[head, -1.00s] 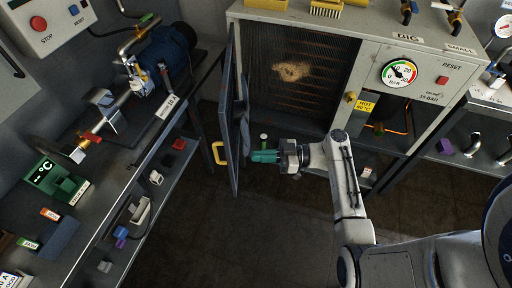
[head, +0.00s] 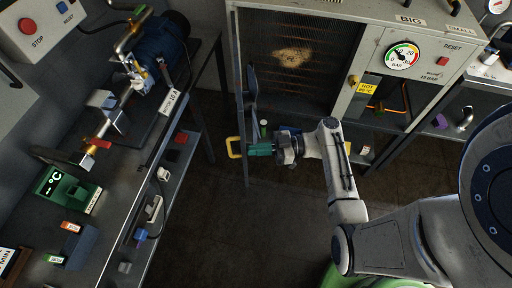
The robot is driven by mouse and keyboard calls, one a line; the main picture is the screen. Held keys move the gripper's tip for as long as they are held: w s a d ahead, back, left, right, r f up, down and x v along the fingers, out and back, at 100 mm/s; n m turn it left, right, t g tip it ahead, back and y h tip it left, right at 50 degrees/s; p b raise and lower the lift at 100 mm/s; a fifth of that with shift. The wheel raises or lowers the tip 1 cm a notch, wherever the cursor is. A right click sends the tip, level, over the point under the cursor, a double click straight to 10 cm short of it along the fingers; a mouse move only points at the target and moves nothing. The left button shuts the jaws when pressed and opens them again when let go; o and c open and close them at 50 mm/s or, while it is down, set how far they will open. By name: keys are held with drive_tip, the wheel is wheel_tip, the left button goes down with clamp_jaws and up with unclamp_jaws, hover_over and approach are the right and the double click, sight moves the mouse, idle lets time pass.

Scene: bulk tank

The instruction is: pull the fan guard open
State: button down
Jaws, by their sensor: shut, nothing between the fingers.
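The fan guard (head: 241,112) is a dark hinged panel on the left side of the grey cabinet. It stands swung out from the cabinet front and shows nearly edge-on. Its yellow handle (head: 232,147) sticks out on the left side, low on the panel. My gripper (head: 250,149), with teal fingers, is shut and empty. It is on the right, inner side of the guard, level with the handle. Its fingertips are at the guard's edge; I cannot tell if they touch. Behind the guard, dark fins with a tan dusty patch (head: 292,56) are exposed.
The grey cabinet (head: 374,35) carries a pressure gauge (head: 402,56) and a yellow hot label (head: 371,87). On the left, a bench holds a blue motor (head: 163,47) and a green display box (head: 66,190). The dark floor (head: 235,230) between is clear.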

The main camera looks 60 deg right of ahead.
drive_tip(key=w+a+m+t+h+b, duration=0.2)
drive_tip(key=w+a+b, duration=0.4)
drive_tip(key=w+a, duration=0.4)
drive_tip(key=w+h, duration=0.1)
drive_tip(key=w, duration=0.5)
drive_tip(key=shift+w+b, duration=0.25)
drive_tip(key=shift+b, duration=0.15)
